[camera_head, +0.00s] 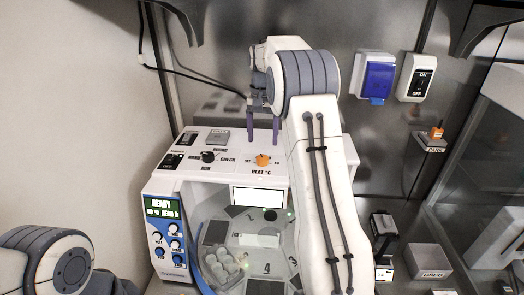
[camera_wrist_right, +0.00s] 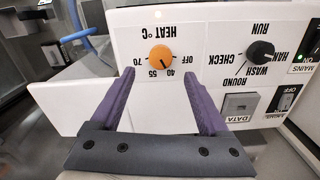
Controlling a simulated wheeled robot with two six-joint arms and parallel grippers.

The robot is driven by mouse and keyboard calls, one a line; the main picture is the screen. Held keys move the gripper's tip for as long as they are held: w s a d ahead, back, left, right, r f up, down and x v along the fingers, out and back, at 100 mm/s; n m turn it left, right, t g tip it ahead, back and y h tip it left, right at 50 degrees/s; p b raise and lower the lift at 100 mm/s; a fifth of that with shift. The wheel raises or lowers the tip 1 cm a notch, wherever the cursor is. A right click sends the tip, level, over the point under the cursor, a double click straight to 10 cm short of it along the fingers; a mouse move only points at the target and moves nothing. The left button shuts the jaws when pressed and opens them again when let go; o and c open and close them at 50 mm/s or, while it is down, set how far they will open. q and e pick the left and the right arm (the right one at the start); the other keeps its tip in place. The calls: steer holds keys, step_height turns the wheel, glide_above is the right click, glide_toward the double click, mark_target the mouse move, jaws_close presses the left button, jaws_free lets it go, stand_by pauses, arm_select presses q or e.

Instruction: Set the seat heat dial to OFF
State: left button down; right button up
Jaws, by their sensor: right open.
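The orange heat dial (camera_head: 263,160) sits on the white top panel of the machine, above the label HEAT °C. In the right wrist view the dial (camera_wrist_right: 161,59) appears upside down, with OFF, 40, 55 and 70 around it. Its dark pointer mark faces the 40–55 side, away from OFF; I cannot tell the exact setting. My right gripper (camera_head: 262,136) is open and empty, with its two purple fingers apart behind the dial. In the right wrist view the gripper (camera_wrist_right: 160,77) has a fingertip to each side of the dial, not visibly touching it. My left gripper is out of view.
A black selector knob (camera_head: 208,156) sits left of the dial, with a DATA button (camera_wrist_right: 241,104) and a MAINS switch (camera_head: 173,161) nearby. A blue-covered box (camera_head: 376,78) and an ON/OFF switch (camera_head: 419,77) are on the back wall. The clear chamber (camera_head: 225,210) is below the panel.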

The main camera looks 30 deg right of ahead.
mark_target(262, 157)
step_height(262, 157, down, 7)
steer(key=shift+r+p, duration=0.1)
steer(key=shift+p, duration=0.75)
jaws_close()
